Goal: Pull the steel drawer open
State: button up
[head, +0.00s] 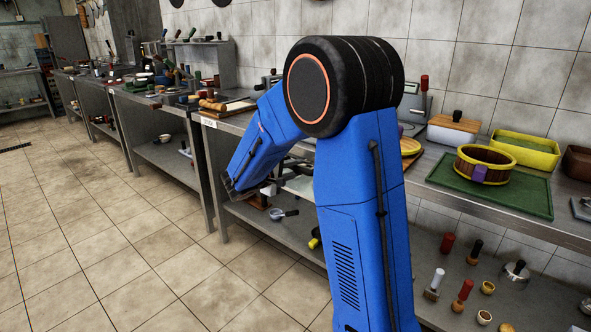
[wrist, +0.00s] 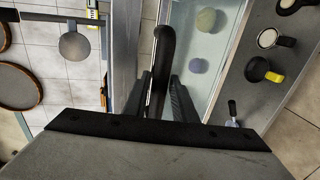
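The steel drawer (wrist: 222,50) is under the worktop, with its pale interior and a greenish and a bluish-grey round thing inside in view, so it stands at least partly open. In the head view a pale part of it (head: 300,187) shows beside my arm; the rest is hidden. Its dark bar handle (wrist: 165,50) runs between the two fingers of my gripper (wrist: 163,98). The fingers lie close against both sides of the handle, and my gripper looks shut on it. In the head view my arm hides most of the gripper and handle.
The worktop above bears a green tray (head: 490,185) with a round wooden steamer ring (head: 485,165) and a yellow bin (head: 525,150). A lower shelf (wrist: 265,75) holds small pans and cups. The tiled floor (head: 130,250) to the left is clear.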

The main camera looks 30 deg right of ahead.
grip_shut()
jog(key=f+v, duration=0.2)
jog(key=v, duration=0.9)
jog(key=a+f+v, duration=0.1)
jog(key=f+v, duration=0.2)
jog(key=v, duration=0.9)
jog(key=shift+s+a, duration=0.2)
grip_release()
jog(key=shift+r, duration=0.1)
jog(key=v, duration=1.7)
jog(key=shift+a, duration=0.25)
